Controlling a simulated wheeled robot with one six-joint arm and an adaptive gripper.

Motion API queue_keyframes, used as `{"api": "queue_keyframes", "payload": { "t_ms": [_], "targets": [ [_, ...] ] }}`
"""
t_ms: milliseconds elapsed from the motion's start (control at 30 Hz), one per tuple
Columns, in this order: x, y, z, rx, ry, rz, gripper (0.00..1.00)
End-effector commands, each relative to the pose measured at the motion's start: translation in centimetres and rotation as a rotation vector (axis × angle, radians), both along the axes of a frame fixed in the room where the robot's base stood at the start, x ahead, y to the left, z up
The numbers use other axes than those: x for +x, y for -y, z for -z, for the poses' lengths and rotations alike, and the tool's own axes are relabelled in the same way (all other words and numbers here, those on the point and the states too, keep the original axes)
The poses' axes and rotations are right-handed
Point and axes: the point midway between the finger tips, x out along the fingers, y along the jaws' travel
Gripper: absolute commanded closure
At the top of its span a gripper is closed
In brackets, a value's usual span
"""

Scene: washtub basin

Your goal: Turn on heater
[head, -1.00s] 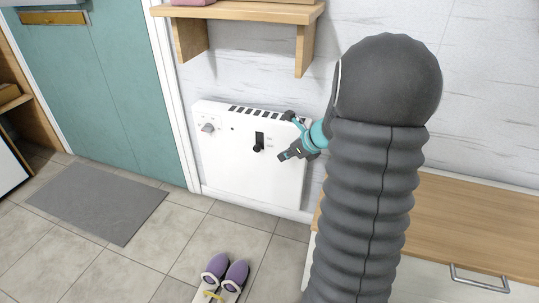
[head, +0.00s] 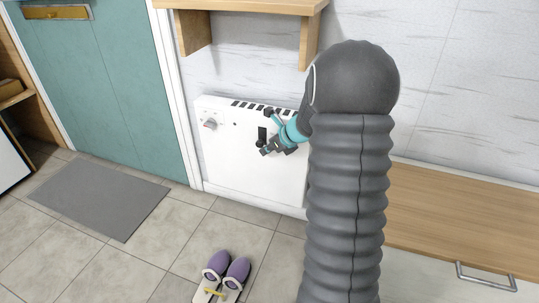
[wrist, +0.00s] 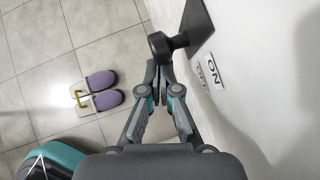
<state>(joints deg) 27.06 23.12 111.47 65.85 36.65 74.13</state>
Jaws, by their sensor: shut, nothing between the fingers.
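The white heater (head: 235,168) is on the wall beside the teal door, with dark slots along its top and a knob (head: 210,124) at its upper left. A black switch lever sticks out of a dark plate (head: 262,133) on its front. My gripper (head: 264,152) is shut and empty. In the wrist view its fingertips (wrist: 159,72) are at the lever's end; I cannot tell whether they touch.
A wooden shelf (head: 240,6) is above the heater. A wood-topped cabinet (head: 460,215) stands at the right. Purple slippers (head: 226,268) lie on the tiled floor, and a grey mat (head: 98,198) is by the door (head: 110,75).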

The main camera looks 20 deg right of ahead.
Motion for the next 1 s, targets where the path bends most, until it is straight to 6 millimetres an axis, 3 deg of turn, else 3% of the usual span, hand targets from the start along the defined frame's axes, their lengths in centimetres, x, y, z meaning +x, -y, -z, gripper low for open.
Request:
{"api": "queue_keyframes", "payload": {
  "t_ms": [367, 733, 1000],
  "targets": [
    [0.0, -0.1, -0.2, -0.001, 0.0, -0.001, 1.0],
    [0.0, 0.0, -3.8, -0.001, 0.001, -0.001, 1.0],
    [0.1, -0.1, -3.8, -0.001, 0.002, -0.001, 1.0]
  ]
}}
